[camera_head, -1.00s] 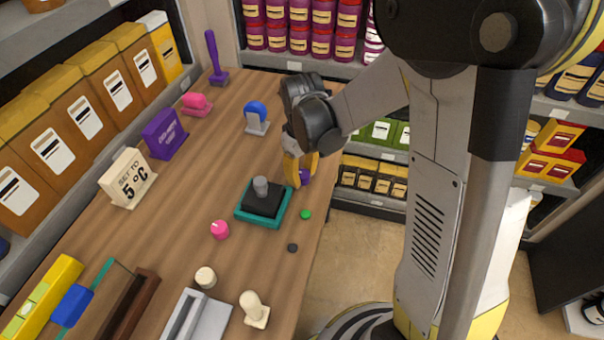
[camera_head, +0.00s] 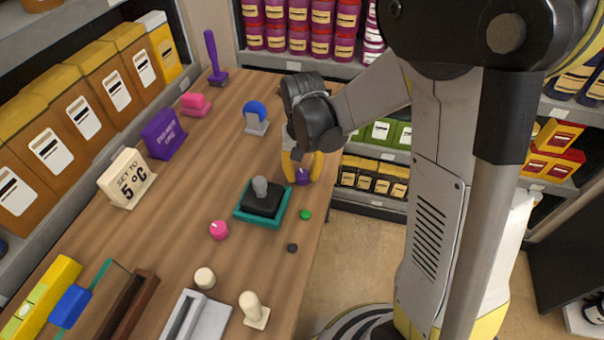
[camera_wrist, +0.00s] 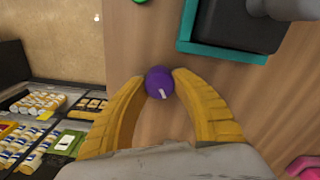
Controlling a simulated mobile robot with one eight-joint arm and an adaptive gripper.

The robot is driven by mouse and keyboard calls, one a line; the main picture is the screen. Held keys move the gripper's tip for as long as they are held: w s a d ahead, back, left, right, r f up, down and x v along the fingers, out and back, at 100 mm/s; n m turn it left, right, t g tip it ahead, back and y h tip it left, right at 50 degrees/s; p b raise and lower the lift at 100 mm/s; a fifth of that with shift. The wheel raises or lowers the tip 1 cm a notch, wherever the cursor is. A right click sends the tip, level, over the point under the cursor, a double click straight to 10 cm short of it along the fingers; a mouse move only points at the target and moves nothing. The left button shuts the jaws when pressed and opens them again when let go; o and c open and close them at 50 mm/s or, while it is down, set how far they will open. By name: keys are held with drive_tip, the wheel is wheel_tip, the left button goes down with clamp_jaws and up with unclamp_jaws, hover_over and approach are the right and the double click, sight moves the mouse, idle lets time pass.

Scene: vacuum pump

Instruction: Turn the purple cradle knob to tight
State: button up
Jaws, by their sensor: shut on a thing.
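The purple knob (camera_head: 302,177) is at the right edge of the wooden table in the head view. In the wrist view the purple knob (camera_wrist: 158,80) is round, with a short white mark on its top pointing to the picture's lower right. My gripper (camera_head: 302,172) has yellow fingers and reaches down to the knob. In the wrist view my gripper (camera_wrist: 160,85) has one fingertip on each side of the knob, shut on it. Any tight or loose marking around the knob cannot be made out.
A teal-edged tray (camera_head: 243,217) with a black block and grey post stands close to the knob. A green button (camera_head: 305,214), a black button (camera_head: 292,247) and a pink knob (camera_head: 219,230) sit nearby. A blue-topped lever (camera_head: 255,112) stands farther back.

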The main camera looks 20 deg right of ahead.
sight(303, 173)
drive_tip(key=m, duration=0.6)
drive_tip(key=shift+d+m, duration=0.1)
drive_tip(key=shift+m, duration=0.2)
idle(0.4)
drive_tip(key=o, duration=0.9)
drive_tip(key=shift+r, duration=0.1)
wheel_tip(303, 173, up, 12)
drive_tip(key=shift+s, duration=0.1)
